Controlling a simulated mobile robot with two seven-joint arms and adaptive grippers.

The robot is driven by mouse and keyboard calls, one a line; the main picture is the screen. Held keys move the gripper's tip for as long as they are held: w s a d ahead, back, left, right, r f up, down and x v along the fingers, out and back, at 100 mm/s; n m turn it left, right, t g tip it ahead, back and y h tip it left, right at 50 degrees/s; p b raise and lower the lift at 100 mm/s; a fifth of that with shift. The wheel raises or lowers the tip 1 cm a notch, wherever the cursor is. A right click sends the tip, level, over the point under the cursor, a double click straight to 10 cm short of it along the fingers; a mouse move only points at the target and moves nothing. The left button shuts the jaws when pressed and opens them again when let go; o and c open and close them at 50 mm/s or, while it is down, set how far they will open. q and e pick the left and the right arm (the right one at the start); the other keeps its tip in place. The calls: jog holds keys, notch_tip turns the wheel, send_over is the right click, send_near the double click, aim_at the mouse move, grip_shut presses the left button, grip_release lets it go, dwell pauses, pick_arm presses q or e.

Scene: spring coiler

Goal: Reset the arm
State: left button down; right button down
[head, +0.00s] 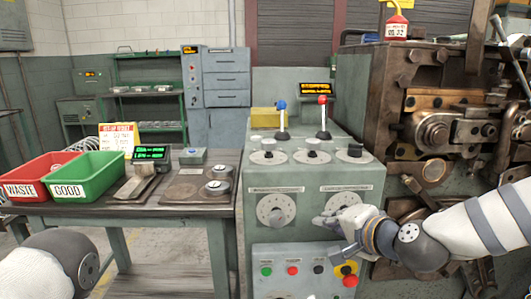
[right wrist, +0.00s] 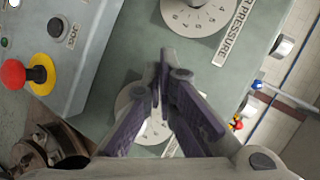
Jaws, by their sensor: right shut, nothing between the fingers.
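My right gripper (head: 322,222) reaches in from the right, in front of the right dial (head: 343,199) on the green console's front panel. Its fingers are shut and empty. In the right wrist view the closed fingers (right wrist: 160,72) lie over one white dial (right wrist: 125,98); I cannot tell whether they touch it. Another numbered dial (right wrist: 200,14), beside the word PRESSURE, is clear of them. Of my left arm only a white and grey link shows at the lower left of the head view; its gripper is out of frame.
The console (head: 365,180) carries a blue-knobbed lever (head: 281,119), a red-knobbed lever (head: 323,115) and a red emergency button (head: 350,281) close below my right gripper. A heavy machine (head: 400,75) stands right. A table left holds red (head: 35,190) and green bins (head: 90,190).

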jog(key=s+f+n+g+h, duration=0.2)
jog(key=s+f+n+g, duration=0.45)
jog(key=s+f, duration=1.8)
jog(key=s+d+f+n+g+h, duration=0.1)
jog(key=s+d+g, duration=0.3)
jog(key=s, duration=0.8)
jog(key=s+d+f+n+g+h, duration=0.2)
jog(key=s+d+f+g, duration=0.1)
jog(key=s, duration=0.9)
jog(key=shift+s+d+f+g, duration=0.25)
jog(key=shift+s+d+g, duration=0.25)
jog(key=shift+d, duration=0.55)
